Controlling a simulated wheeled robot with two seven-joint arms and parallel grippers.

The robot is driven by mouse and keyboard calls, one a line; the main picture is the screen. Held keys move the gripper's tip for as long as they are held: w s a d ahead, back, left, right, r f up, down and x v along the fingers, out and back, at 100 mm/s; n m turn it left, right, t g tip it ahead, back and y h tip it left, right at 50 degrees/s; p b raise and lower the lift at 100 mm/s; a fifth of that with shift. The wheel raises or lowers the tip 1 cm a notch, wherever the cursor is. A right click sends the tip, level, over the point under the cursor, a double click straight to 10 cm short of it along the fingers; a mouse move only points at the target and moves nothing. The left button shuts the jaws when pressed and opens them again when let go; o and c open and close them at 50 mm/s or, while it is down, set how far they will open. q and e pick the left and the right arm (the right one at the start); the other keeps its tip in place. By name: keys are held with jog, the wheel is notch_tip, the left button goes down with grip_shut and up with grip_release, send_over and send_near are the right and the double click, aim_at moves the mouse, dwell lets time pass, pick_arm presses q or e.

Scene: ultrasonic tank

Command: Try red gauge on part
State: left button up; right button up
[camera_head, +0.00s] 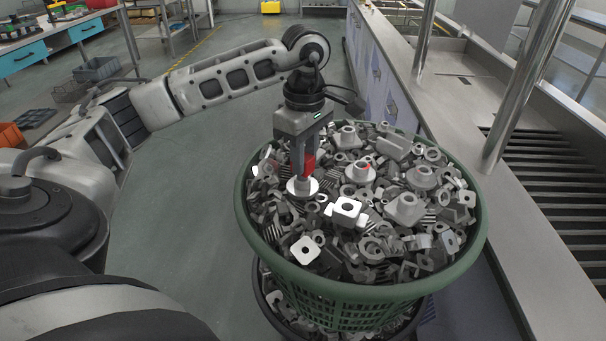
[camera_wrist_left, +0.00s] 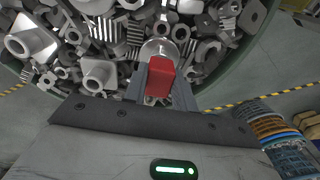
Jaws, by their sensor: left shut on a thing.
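The red gauge (camera_head: 309,163) is a small red block between the fingers of my left gripper (camera_head: 303,172), which is shut on it. In the left wrist view the red gauge (camera_wrist_left: 160,78) sits between the two grey fingers. Directly below the gauge is a round flanged metal part (camera_head: 302,188) on the heap; it also shows just past the gauge in the left wrist view (camera_wrist_left: 158,47). I cannot tell whether gauge and part touch, as the gauge's lower end is hidden. My right gripper is not in view.
A green basket (camera_head: 463,262) is heaped with loose grey metal parts (camera_head: 405,208). A steel counter (camera_head: 450,130) with upright posts runs along the right. A workbench (camera_head: 60,35) stands far left, with open floor (camera_head: 190,200) between.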

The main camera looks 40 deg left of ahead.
pick_arm(q)
jog(key=shift+r+p, duration=1.1)
jog(key=shift+r, duration=0.4)
notch_tip(320, 180, up, 3)
jog(key=shift+f+p, duration=0.2)
jog(key=shift+p, duration=0.8)
jog(key=shift+r, duration=0.7)
